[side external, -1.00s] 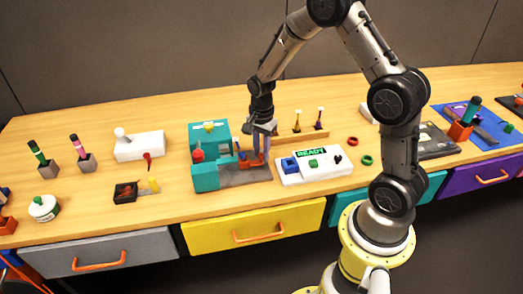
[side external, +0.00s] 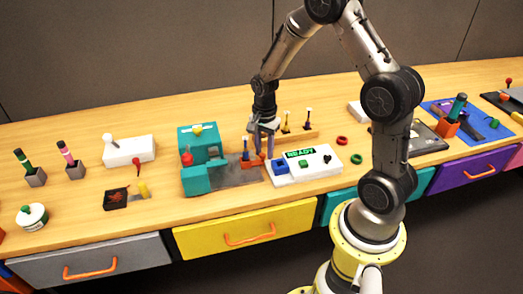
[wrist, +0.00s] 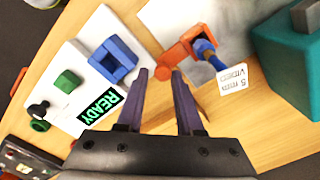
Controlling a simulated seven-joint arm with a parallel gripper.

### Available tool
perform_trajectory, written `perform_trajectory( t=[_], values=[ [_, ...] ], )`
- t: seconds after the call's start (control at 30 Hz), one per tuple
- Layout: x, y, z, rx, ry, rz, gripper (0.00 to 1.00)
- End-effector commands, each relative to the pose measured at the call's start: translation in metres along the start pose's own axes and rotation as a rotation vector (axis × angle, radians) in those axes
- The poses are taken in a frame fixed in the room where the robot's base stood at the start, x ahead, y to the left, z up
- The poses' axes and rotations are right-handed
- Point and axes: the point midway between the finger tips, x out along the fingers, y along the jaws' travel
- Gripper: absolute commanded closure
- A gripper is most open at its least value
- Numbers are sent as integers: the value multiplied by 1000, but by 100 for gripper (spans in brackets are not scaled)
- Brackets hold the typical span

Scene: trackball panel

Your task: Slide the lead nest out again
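The lead nest is a small orange block (side external: 253,162) at the outer, right-hand end of the grey slide plate (side external: 228,176), clear of the teal machine (side external: 196,165). In the wrist view the orange nest (wrist: 184,52) holds a blue lead (wrist: 208,54) with a white tag reading "5 mm VIDEO". My gripper (side external: 262,150) is low, just right of the nest.
A white panel (side external: 318,170) with a blue socket, a green button and a READY display sits close on the right. A wooden rack (side external: 300,137) with upright tools stands behind. Red and green rings (side external: 342,141) lie further right. Open wood lies in front of the rack.

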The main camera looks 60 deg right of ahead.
Motion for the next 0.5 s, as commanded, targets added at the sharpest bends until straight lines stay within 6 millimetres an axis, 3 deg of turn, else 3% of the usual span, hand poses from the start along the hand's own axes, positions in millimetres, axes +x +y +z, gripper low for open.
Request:
perform_trajectory(
  t=[0.03,0.1,0.5],
  values=[
    [0,1,0,2,0,1,57],
    [0,1,0,2,-1,1,44],
    [1,-6,8,0,-4,2,43]
  ],
)
